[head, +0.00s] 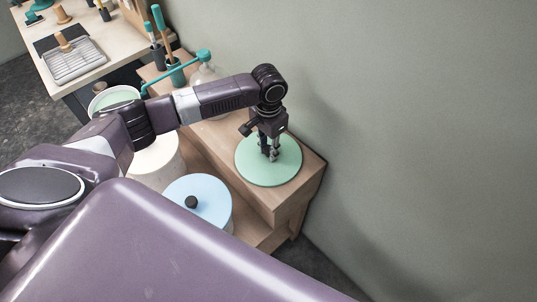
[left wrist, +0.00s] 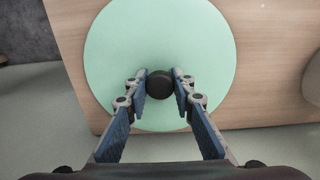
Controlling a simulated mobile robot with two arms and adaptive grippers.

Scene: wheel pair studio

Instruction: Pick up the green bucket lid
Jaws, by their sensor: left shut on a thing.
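The green bucket lid (head: 285,172) is a flat pale green disc at the right end of the wooden bench; it also shows in the left wrist view (left wrist: 205,55). Its round black knob (left wrist: 159,85) stands at the disc's middle. My left gripper (head: 269,156) points down over the lid. In the left wrist view its two fingers (left wrist: 160,86) are closed against the knob's two sides. The lid looks flat on the bench top, and I see no clear gap under it. My right gripper is not in view.
A bucket with a light blue lid (head: 213,191) and a white bucket (head: 155,165) stand beside the wooden bench (head: 305,180). An open bucket with pale green inside (head: 112,98) is further back. Teal-handled tools (head: 157,18) stand behind my arm. A wall (head: 420,120) rises close on the right.

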